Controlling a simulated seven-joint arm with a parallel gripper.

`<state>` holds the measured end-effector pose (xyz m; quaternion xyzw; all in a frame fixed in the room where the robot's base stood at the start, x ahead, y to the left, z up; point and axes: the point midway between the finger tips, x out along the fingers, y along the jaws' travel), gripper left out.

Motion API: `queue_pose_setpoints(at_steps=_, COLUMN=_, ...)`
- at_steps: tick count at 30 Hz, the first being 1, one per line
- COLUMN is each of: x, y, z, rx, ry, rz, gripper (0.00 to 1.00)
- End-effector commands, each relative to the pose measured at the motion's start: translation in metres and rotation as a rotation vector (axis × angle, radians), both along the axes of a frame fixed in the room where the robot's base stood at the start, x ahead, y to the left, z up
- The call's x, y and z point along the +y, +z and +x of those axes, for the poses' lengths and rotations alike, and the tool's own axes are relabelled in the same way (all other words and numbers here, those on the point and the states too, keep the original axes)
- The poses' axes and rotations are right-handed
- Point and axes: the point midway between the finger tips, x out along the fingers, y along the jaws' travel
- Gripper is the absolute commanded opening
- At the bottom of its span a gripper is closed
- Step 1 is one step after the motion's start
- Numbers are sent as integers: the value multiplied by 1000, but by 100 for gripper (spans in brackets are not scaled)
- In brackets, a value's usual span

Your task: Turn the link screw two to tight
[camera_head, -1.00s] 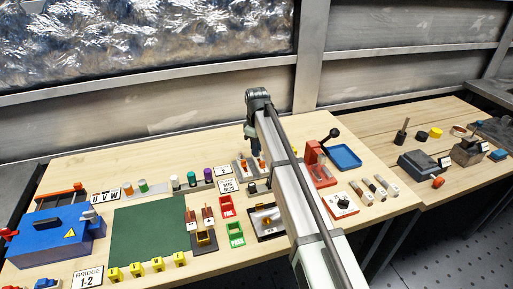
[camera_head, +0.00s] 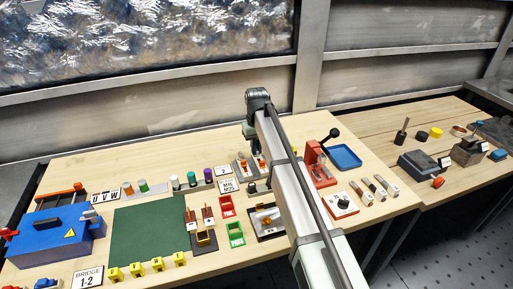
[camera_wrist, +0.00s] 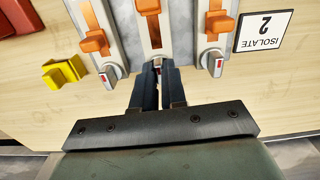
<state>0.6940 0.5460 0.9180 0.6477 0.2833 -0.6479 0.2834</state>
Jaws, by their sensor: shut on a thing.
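My gripper (camera_wrist: 157,82) points at the grey block (camera_wrist: 180,25) with three orange links. Its fingers are shut on the middle link screw (camera_wrist: 157,63), mostly hidden between the fingertips. The left screw (camera_wrist: 108,78) and right screw (camera_wrist: 213,63) are grey knobs with red marks, apart from my fingers. The middle orange link (camera_wrist: 150,18) lies straight beyond the held screw. In the head view my gripper (camera_head: 250,146) is over the orange links (camera_head: 260,161), and the arm partly covers the block. Whether the held screw is tight cannot be told.
An ISOLATE 2 sign (camera_wrist: 264,31) lies right of the block in the wrist view, and a yellow piece (camera_wrist: 65,72) on the left. In the head view, a red lever press (camera_head: 319,165) and blue tray (camera_head: 345,157) stand right of my arm. A green mat (camera_head: 150,230) lies at left.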

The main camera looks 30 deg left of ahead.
Motion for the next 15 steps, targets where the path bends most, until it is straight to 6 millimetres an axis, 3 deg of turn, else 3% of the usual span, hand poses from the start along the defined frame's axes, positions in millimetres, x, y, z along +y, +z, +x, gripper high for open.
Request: queue_pose_setpoints(at_steps=15, x=1, y=1, z=1, rx=-1, ry=-40, rz=1, gripper=0)
